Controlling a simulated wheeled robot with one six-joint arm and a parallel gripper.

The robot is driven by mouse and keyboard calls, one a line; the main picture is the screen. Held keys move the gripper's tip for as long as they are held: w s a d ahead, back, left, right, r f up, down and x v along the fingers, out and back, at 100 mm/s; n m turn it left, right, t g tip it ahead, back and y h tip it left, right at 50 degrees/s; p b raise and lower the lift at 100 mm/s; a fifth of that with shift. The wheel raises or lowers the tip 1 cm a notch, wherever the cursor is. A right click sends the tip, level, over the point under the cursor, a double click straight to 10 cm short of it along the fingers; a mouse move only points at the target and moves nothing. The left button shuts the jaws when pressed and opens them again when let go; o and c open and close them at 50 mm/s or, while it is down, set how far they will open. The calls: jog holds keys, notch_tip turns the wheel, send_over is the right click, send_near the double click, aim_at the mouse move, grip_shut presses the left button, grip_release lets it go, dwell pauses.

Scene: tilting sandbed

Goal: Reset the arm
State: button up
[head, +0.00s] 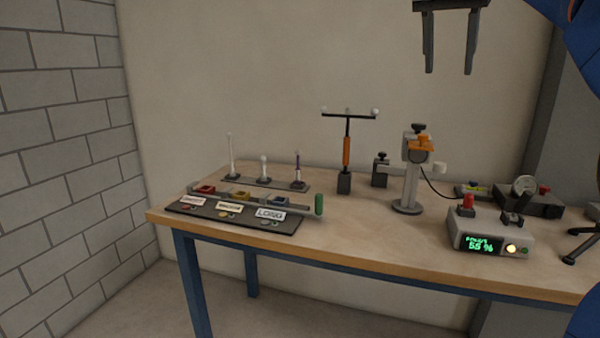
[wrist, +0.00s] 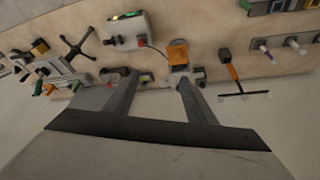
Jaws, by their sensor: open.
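My gripper (head: 449,60) hangs in the air at the top of the head view, above the right part of the table and in front of the back wall. Its two dark fingers point down and stand apart with nothing between them. In the wrist view my gripper (wrist: 155,92) is also open and empty, with the bench gear beyond its fingers. Part of my blue arm shows at the right edge of the head view.
The wooden table (head: 370,240) carries a labelled dark tray (head: 235,228), several small posts, a T-shaped stand (head: 347,150), a grey stand with an orange clamp (head: 412,170), and a control box (head: 490,235) reading 55 %. Bare wood lies along the front middle.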

jog(key=s+f+n+y, duration=0.1)
jog(key=s+f, duration=0.7)
jog(key=f, duration=0.8)
jog(key=s+f+n+y, duration=0.1)
jog(key=s+f+n, duration=0.3)
jog(key=s+f, duration=0.5)
jog(key=s+a+f+n+t, duration=0.1)
jog(key=s+f, duration=0.7)
jog(key=f, duration=1.6)
jog(key=shift+s+n+y, duration=0.35)
jog(key=shift+n+y, duration=0.05)
jog(key=shift+n, duration=0.5)
jog(key=shift+a, duration=0.1)
jog(key=shift+c, duration=0.6)
